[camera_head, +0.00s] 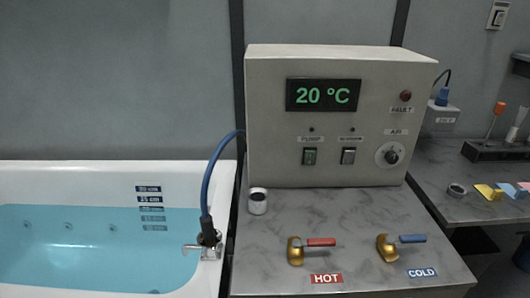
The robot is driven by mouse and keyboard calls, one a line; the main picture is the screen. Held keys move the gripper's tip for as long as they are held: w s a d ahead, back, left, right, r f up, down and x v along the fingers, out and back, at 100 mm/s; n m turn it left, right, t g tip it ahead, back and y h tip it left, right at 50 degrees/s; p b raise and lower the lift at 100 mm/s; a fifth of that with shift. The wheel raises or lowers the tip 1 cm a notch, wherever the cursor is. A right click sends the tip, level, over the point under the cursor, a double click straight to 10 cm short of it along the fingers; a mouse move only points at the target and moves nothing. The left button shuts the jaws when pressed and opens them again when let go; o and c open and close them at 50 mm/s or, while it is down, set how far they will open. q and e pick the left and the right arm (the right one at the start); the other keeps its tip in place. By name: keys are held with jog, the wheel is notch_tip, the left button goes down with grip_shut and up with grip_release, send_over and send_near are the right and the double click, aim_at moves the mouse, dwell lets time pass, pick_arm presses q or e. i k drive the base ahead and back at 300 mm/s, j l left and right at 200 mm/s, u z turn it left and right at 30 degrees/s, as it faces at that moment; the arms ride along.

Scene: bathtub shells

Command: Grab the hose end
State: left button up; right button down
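A blue hose (212,177) comes out from the left side of a beige control box and curves down to the tub's rim. Its lower end has a dark fitting (207,228), which sits at a metal bracket (203,248) on the right rim of the bathtub. I cannot tell whether the end is seated in the bracket or only rests on it. Neither of my grippers is in view.
The white bathtub (110,178) holds blue water on the left. The control box (270,120) shows 20 °C and stands on a grey marbled counter (345,215). Red (321,242) and blue (412,239) levered taps and a small white cylinder (257,203) are on the counter.

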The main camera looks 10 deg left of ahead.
aim_at(206, 220)
jog(key=k+j, duration=0.1)
jog(key=j, duration=0.35)
jog(key=k+j+z, duration=0.15)
jog(key=j, duration=0.75)
jog(key=k+z, duration=0.05)
